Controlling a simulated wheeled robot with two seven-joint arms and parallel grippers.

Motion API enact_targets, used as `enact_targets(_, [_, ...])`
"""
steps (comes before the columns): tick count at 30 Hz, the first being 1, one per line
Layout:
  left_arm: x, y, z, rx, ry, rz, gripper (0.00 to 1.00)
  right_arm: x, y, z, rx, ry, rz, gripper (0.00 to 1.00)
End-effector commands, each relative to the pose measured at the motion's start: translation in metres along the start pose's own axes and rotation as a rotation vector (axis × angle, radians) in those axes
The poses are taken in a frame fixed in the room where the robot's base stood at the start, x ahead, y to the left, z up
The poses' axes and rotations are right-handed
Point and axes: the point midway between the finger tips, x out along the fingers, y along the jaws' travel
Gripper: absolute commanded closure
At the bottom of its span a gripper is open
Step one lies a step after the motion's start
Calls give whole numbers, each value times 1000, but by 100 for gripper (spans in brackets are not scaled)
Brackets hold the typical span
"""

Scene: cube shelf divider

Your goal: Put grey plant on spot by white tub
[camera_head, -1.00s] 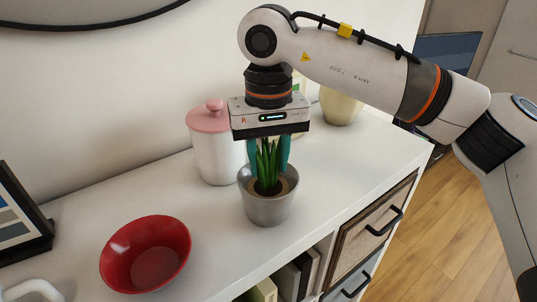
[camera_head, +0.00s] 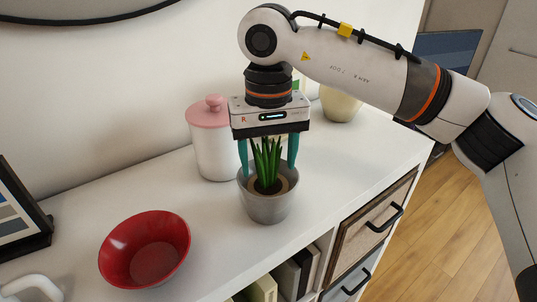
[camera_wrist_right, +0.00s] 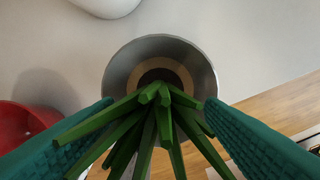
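The grey plant, a grey metal pot (camera_head: 268,208) with spiky green leaves (camera_head: 267,160), stands upright on the white shelf top (camera_head: 225,265). My right gripper (camera_head: 268,171) is above it, pointing down, with its teal fingers apart on either side of the leaves, tips near the pot's rim. In the right wrist view the pot (camera_wrist_right: 118,70) shows below the leaves, between the spread fingers (camera_wrist_right: 160,115). A white tub with a pink lid (camera_head: 213,150) stands just behind and left of the pot. My left gripper is not in view.
A red bowl (camera_head: 145,250) lies at front left, with a dark picture frame (camera_head: 22,225) and a white handled object (camera_head: 32,288) beyond it. A cream pot (camera_head: 340,106) stands behind right. The wall is close behind; the front edge drops to drawers (camera_head: 372,228).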

Motion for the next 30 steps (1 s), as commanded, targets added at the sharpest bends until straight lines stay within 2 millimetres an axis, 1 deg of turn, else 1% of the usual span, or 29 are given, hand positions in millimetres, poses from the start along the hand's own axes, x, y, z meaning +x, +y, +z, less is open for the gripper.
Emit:
enact_targets(7, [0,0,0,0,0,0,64,2,0,0,0,3,-2,37])
enact_targets(11, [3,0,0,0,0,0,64,-5,0,0,0,0,-2,37])
enact_targets(14, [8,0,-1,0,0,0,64,-19,0,0,0,-2,-1,37])
enact_targets(21, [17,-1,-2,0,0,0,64,-71,1,0,1,-2,0,37])
enact_targets(24, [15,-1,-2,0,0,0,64,-92,0,0,2,-3,-1,37])
enact_targets(27, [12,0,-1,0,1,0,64,-108,0,0,2,-1,-2,37])
enact_targets(30, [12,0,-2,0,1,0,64,-116,0,0,0,0,-1,37])
